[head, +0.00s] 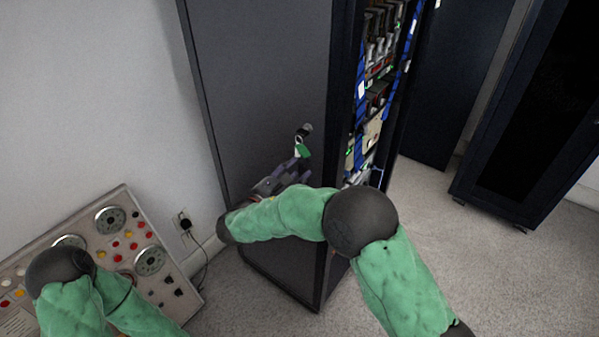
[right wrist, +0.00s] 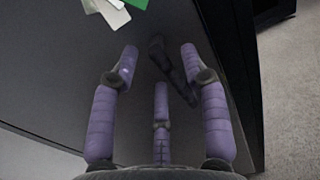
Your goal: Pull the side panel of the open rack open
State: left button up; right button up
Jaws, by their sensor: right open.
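The open rack stands in the middle of the head view, and its dark grey side panel (head: 262,75) faces left. The panel looks closed against the frame. A dark handle or lock with a green tag (head: 302,150) shows on the panel. My right gripper (head: 290,172) is in front of the panel just below the tag, partly hidden by my arm. In the right wrist view its purple fingers (right wrist: 157,65) are spread open. A dark bar-like handle (right wrist: 173,68) lies between them on the panel, and I cannot tell whether they touch. My left gripper is out of view.
Boards and blue cables (head: 376,95) fill the rack's open front. A control console (head: 110,240) with dials and buttons stands at the lower left, near a wall outlet (head: 183,222). Another dark cabinet (head: 530,120) stands at the right. Grey carpet (head: 455,260) is clear in front.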

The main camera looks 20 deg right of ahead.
jog(key=shift+x, duration=1.15)
grip_shut()
jog(key=shift+a, duration=0.2)
